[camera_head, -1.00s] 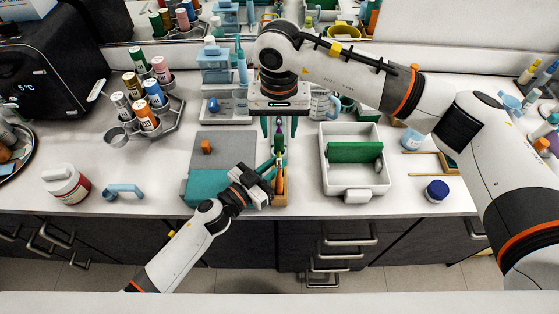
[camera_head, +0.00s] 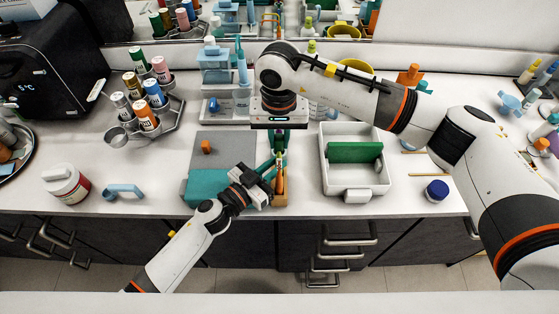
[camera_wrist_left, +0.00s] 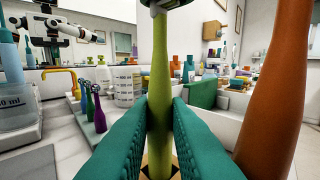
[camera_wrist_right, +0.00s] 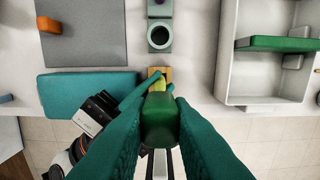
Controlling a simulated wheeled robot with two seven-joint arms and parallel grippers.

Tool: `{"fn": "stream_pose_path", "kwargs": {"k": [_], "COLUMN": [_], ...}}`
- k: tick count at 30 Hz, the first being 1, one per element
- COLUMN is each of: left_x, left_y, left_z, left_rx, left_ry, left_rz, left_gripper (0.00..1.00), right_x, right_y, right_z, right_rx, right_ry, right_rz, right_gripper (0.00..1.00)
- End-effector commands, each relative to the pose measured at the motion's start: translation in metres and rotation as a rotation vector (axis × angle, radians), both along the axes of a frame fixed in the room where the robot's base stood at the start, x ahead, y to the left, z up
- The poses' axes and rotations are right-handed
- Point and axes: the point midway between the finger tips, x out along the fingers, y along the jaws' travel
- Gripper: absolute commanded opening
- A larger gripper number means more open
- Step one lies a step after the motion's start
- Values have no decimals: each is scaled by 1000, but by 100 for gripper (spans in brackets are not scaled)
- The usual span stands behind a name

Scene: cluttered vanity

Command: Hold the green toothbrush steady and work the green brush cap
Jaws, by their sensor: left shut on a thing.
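The green toothbrush (camera_wrist_left: 161,90) stands upright between the teal fingers of my left gripper (camera_wrist_left: 160,115), which is shut on its yellow-green handle. In the head view my left gripper (camera_head: 268,172) reaches in from the front. The green brush cap (camera_wrist_right: 160,120) is between the teal fingers of my right gripper (camera_wrist_right: 160,105), seen from above. The fingers flank it closely, but whether they press on it is unclear. In the head view my right gripper (camera_head: 279,138) points down above the brush.
An orange toothbrush (camera_wrist_left: 275,90) stands close to the right of the green one. A wooden holder (camera_head: 281,200) is below. A white tray with a green bar (camera_head: 355,152) is to the right. A teal block (camera_head: 208,188) and grey mat (camera_head: 222,147) lie to the left.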

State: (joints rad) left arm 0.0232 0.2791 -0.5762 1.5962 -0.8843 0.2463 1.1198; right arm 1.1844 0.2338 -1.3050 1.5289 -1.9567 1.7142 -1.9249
Motion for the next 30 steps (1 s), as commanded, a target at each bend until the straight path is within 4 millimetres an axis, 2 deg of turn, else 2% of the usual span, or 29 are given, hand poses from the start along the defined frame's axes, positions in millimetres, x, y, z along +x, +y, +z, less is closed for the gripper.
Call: {"fn": "stream_pose_path", "kwargs": {"k": [7, 30], "left_x": [0, 0], "left_y": [0, 0], "left_z": [0, 0], "left_rx": [1, 1], "left_ry": [1, 1], "left_rz": [0, 0], "left_gripper": [0, 0], "right_x": [0, 0], "right_y": [0, 0], "right_z": [4, 38], "right_rx": [0, 1], "right_ry": [-2, -1], "right_rz": [0, 0], "right_gripper": [0, 0]}}
